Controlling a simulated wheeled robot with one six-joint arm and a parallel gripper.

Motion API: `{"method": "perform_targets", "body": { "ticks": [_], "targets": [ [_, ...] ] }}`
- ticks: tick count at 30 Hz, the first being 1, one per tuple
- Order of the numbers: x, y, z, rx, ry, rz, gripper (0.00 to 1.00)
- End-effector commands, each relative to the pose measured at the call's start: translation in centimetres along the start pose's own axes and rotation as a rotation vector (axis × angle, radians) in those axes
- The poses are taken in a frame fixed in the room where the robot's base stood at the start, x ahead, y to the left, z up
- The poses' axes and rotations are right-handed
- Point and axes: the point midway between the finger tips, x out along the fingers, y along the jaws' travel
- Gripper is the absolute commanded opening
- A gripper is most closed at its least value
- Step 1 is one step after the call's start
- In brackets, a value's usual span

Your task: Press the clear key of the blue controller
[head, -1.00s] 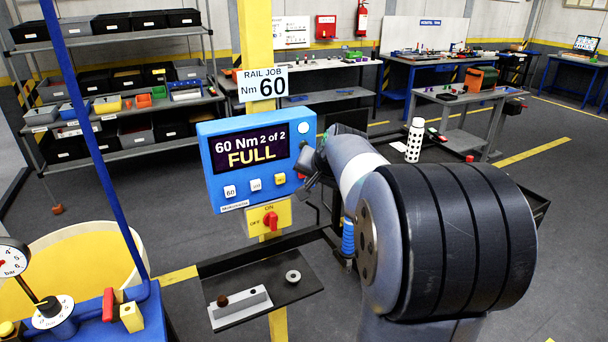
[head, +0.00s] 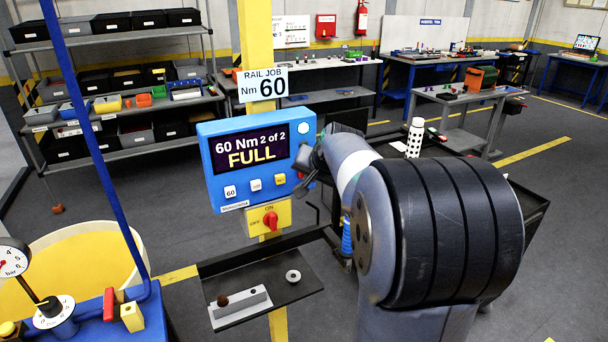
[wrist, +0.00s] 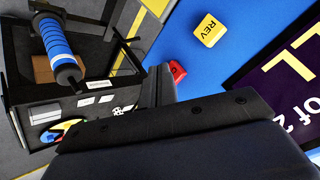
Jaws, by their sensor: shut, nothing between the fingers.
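The blue controller (head: 212,170) hangs on the yellow post. Its dark screen (head: 252,150) reads "60 Nm 2 of 2 FULL". Below are a white key marked 60 (head: 230,191), a middle white key (head: 256,185) with lettering too small to read, and a yellow key (head: 280,180). In the wrist view the yellow key (wrist: 209,30) reads REV, with a red part (wrist: 177,72) nearby. My gripper (head: 306,172) is shut and empty at the controller's right edge, partly hidden by my arm. Its dark fingers (wrist: 180,122) cross the wrist view; I cannot tell whether they touch anything.
A red rotary switch (head: 270,220) on a yellow plate sits under the controller. A dark shelf (head: 290,294) with a grey block (head: 240,304) and a ring (head: 293,276) is below. A blue tube (head: 95,140) stands at left. A black-spotted white bottle (head: 414,138) stands behind my arm.

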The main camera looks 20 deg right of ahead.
Motion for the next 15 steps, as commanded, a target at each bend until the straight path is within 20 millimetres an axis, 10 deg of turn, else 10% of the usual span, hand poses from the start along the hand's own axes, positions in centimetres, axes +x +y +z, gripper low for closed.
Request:
{"method": "perform_targets", "body": {
  "ticks": [15],
  "targets": [
    [0.42,-0.35,-0.35,0.0,0.0,0.0,0.0]
  ]
}}
